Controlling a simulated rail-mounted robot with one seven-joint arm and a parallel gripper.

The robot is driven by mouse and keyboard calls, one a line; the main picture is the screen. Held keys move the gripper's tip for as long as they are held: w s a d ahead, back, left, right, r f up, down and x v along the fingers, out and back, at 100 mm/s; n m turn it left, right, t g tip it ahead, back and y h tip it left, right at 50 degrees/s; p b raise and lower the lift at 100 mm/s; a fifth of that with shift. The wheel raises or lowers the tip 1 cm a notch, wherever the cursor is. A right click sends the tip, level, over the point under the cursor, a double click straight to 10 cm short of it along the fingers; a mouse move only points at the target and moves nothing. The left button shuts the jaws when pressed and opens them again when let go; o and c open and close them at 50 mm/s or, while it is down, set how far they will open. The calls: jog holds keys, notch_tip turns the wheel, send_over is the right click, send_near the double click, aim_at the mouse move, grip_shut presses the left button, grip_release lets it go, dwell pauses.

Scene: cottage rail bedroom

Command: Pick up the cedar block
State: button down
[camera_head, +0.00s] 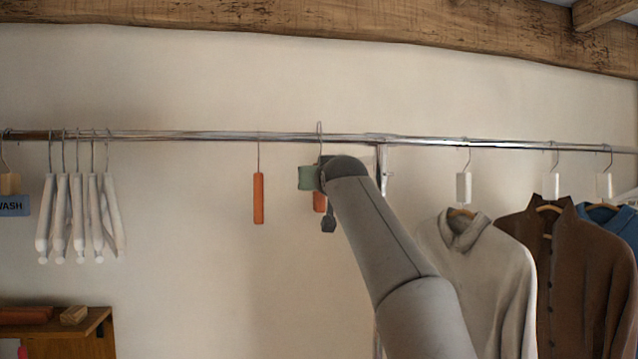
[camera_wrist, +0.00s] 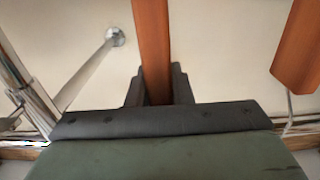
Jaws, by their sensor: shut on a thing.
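Two orange-brown cedar blocks hang by wire hooks from the rail in the head view. One cedar block (camera_head: 258,198) hangs free at the left. The other cedar block (camera_head: 319,203) is mostly hidden behind my gripper (camera_head: 326,212), and its hook still reaches up over the rail. In the wrist view my gripper (camera_wrist: 158,88) is shut on this cedar block (camera_wrist: 153,45), with a dark finger on each side of it. The free cedar block also shows at the right of the wrist view (camera_wrist: 300,50).
The metal rail (camera_head: 210,135) runs across the view. Several white hangers (camera_head: 75,215) hang at the left. Grey (camera_head: 480,265), brown (camera_head: 575,270) and blue garments hang at the right. A wooden cabinet (camera_head: 75,340) stands low at the left with a small block (camera_head: 74,315) on top.

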jog(key=shift+r+p, duration=0.3)
jog(key=shift+r, duration=0.55)
jog(key=b+v, duration=0.7)
jog(key=v, duration=2.5)
jog(key=shift+s+r, duration=0.2)
jog(key=shift+r, duration=0.05)
